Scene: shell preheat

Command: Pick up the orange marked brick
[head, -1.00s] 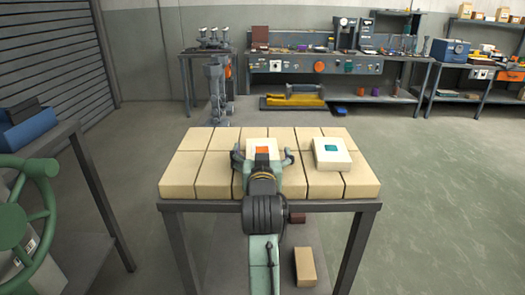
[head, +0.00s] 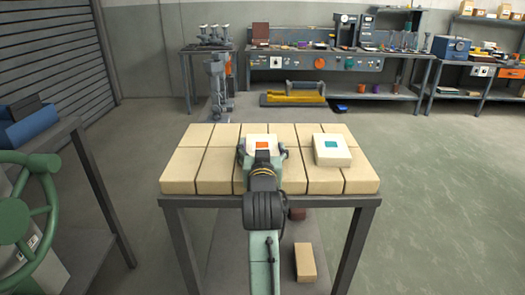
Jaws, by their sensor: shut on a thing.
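The orange marked brick (head: 263,140) is a white block with an orange square on its top, on the tan brick-topped table (head: 200,172). My gripper (head: 262,151) reaches over the table from the front and is shut on this brick, with a finger at its left and right sides. The brick's lower front is hidden by my gripper, so I cannot tell whether it still touches the table top. A second white brick with a teal square (head: 332,150) lies to the right, apart from my gripper.
A tan block (head: 305,263) stands below the table at the right. A green handwheel (head: 38,205) and a dark side bench (head: 60,133) are at the left. Workbenches with tools line the back wall. Open floor (head: 450,200) lies at the right.

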